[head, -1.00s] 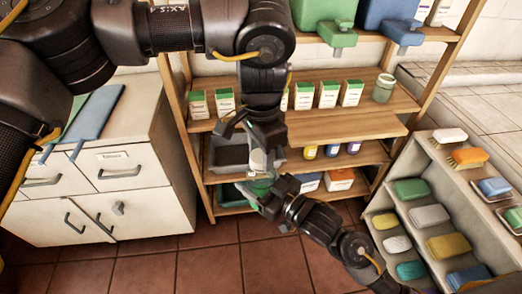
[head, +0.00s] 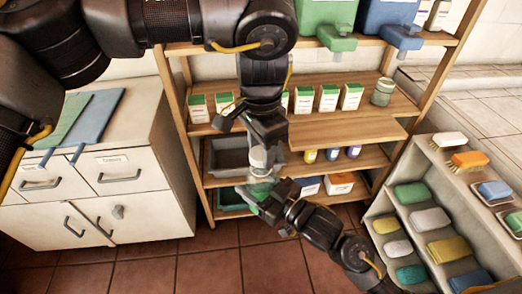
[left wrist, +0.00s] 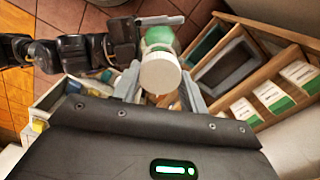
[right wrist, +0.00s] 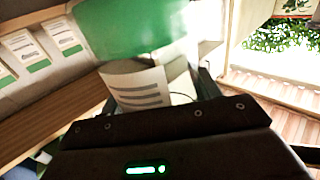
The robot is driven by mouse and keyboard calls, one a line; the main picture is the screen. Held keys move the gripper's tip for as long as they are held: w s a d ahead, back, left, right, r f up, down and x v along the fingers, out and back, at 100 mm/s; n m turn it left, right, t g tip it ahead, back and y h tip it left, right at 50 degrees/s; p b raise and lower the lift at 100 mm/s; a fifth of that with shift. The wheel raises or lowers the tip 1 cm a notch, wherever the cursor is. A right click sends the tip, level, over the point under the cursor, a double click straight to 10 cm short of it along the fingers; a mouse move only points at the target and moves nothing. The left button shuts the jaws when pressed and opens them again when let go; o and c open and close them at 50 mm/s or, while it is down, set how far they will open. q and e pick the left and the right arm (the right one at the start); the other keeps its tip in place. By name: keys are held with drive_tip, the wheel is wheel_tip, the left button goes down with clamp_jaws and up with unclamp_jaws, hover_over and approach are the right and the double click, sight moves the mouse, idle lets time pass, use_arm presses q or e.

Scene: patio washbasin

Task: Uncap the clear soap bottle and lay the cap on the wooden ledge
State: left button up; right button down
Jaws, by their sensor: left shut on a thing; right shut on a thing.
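The clear soap bottle (head: 260,189), green in its lower part, is between my two grippers in front of the shelves. It also shows, with a printed label, in the right wrist view (right wrist: 140,86). My right gripper (head: 256,200) is shut on its body from below right. My left gripper (head: 262,150) comes down from above and is shut on the whitish cap (head: 261,162). In the left wrist view the pale round cap (left wrist: 160,74) sits between the jaws, with green just beyond. I cannot tell whether cap and bottle are apart. The wooden ledge (head: 345,130) is to their right.
A grey tub (head: 226,160) is behind the grippers. A white cabinet (head: 125,200) is at left, a sponge rack (head: 425,205) at right.

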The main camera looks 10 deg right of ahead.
use_arm(q)
drive_tip(key=shift+r, duration=0.1)
drive_tip(key=shift+r, duration=1.95)
